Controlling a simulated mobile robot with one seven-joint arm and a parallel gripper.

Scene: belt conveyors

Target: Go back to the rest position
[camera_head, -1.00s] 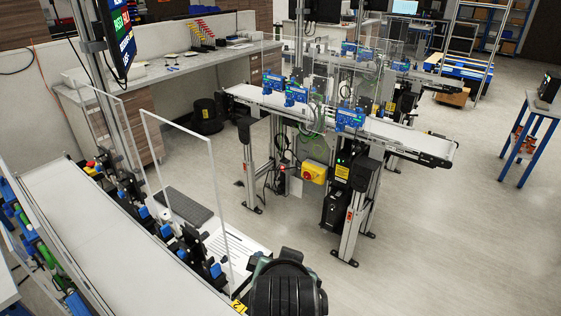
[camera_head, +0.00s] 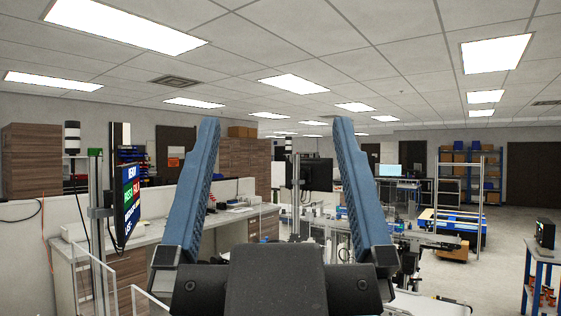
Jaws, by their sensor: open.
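My gripper (camera_head: 272,155) is in the middle of the head camera view, pointing up. Its two blue ridged fingers stand wide apart, with nothing between them. The dark gripper body fills the bottom centre and hides part of the floor and of the conveyor behind it. The conveyor (camera_head: 428,286) shows only in part, low and to the right of the gripper. The gripper touches nothing that I can see.
A workbench (camera_head: 95,245) and a status screen (camera_head: 128,199) stand at the left. A blue-framed stand (camera_head: 541,264) is at the right edge. Shelving (camera_head: 470,172) is at the back right. Clear floor (camera_head: 490,268) lies at the right.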

